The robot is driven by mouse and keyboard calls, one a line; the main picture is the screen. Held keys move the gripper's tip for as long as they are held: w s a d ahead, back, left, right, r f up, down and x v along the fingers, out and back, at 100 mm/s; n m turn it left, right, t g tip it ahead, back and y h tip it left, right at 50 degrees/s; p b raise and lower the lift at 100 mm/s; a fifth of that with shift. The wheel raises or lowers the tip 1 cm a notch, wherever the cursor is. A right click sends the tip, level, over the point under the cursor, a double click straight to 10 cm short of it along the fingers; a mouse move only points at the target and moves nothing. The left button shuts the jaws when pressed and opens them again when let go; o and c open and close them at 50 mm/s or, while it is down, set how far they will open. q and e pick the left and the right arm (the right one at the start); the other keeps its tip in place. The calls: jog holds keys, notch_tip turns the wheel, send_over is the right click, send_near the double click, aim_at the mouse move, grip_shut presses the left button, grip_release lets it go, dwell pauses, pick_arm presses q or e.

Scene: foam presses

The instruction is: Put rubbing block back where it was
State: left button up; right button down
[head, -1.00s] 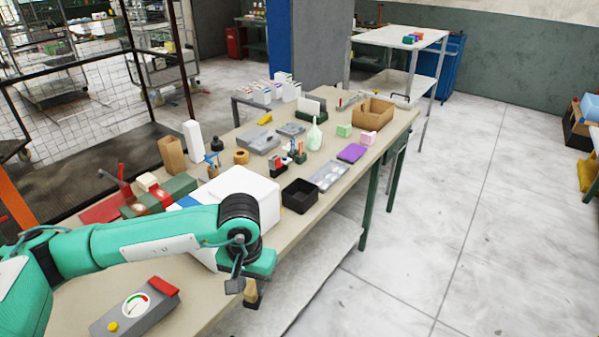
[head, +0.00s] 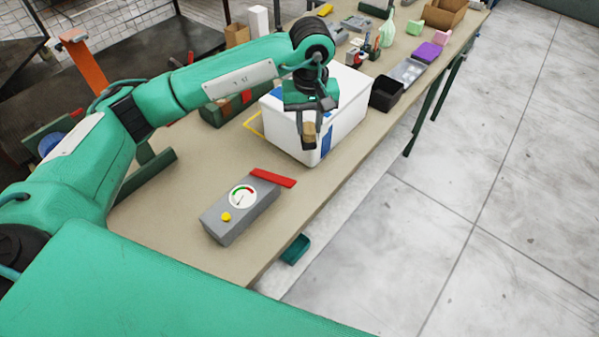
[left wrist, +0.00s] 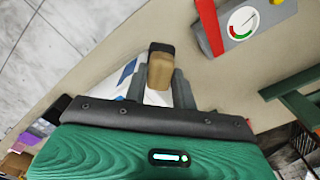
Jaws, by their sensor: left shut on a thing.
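My left gripper (head: 310,128) is shut on the rubbing block (head: 309,131), a small light-brown block with a dark end. In the head view it is held in front of the near side of the white box (head: 338,118), above the table. In the left wrist view the left gripper (left wrist: 159,82) has its fingers on both sides of the rubbing block (left wrist: 160,66), its dark end pointing away. I cannot tell whether the block touches the box. My right gripper does not show.
A grey gauge device (head: 236,215) with a red bar and yellow knob lies on the table (head: 180,240). A black bin (head: 387,93) stands beyond the white box. A green container (head: 296,249) sits below the table edge.

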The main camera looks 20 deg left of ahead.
pick_arm(q)
notch_tip(320, 180, down, 17)
jog(key=p, duration=0.5)
jog(key=shift+p, duration=0.35)
jog(key=shift+d+f+b, duration=0.1)
jog(key=shift+f+b, duration=0.15)
jog(key=shift+b, duration=0.05)
jog(key=o, duration=0.9)
jog(key=shift+r, duration=0.1)
